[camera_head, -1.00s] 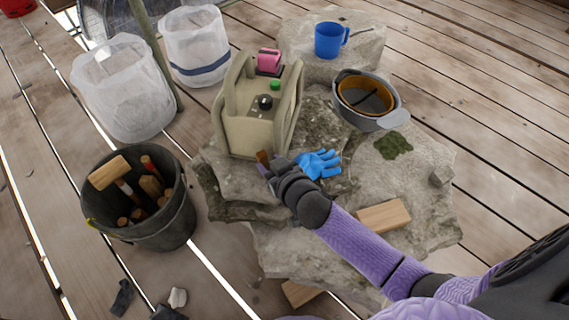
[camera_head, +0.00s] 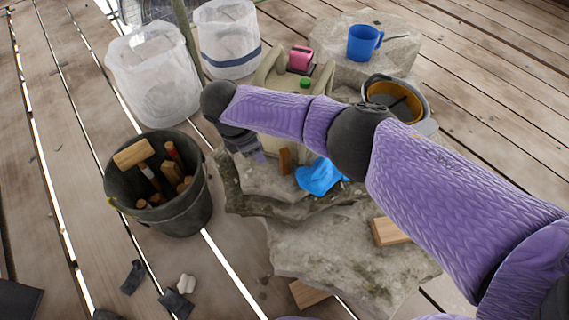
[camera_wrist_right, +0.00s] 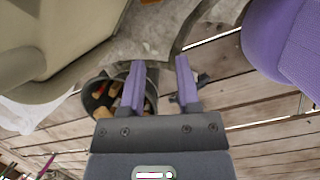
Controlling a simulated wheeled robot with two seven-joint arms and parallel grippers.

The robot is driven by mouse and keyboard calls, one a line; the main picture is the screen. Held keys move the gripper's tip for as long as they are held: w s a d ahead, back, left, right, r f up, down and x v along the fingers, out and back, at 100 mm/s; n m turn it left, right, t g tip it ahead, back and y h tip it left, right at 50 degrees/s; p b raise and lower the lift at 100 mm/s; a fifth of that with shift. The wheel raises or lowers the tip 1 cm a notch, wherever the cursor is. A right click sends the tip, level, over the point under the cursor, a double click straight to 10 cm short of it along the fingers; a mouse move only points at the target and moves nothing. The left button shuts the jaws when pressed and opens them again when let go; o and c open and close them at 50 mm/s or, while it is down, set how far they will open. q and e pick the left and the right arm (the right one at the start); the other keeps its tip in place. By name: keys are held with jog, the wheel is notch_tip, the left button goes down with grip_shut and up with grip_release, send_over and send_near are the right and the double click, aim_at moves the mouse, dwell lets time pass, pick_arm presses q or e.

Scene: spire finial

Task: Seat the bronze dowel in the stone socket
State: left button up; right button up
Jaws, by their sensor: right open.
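My right gripper (camera_head: 257,156) is over the left side of the rock slab (camera_head: 340,245), partly covered by its own wrist. In the right wrist view its two purple fingers (camera_wrist_right: 161,75) are apart with nothing held between them. A small brown upright piece (camera_head: 285,160) stands on the stone just right of the gripper, apart from it; I cannot tell whether it is the bronze dowel. I cannot make out the stone socket. My left gripper is out of view.
A black bucket of tools (camera_head: 165,205) stands left of the rock. White bags (camera_head: 155,75) stand behind.

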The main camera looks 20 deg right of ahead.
aim_at(284, 151)
pick_arm(q)
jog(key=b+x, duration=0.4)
jog(key=b, duration=0.1)
pick_arm(e)
jog(key=shift+n+g+h, duration=0.3)
jog(key=shift+g+h, duration=0.2)
jog(key=shift+h, duration=0.2)
jog(key=d+f, duration=0.2)
jog(key=d, duration=0.1)
jog(key=d+f, duration=0.1)
jog(key=d, duration=0.1)
jog(key=shift+w+d+f, duration=0.15)
jog(key=shift+w+f, duration=0.25)
jog(key=shift+b+x, duration=0.6)
jog(key=shift+x, duration=0.55)
jog(key=shift+w+d, duration=0.15)
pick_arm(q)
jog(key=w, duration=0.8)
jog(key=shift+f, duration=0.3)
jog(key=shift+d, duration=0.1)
pick_arm(e)
grip_shut()
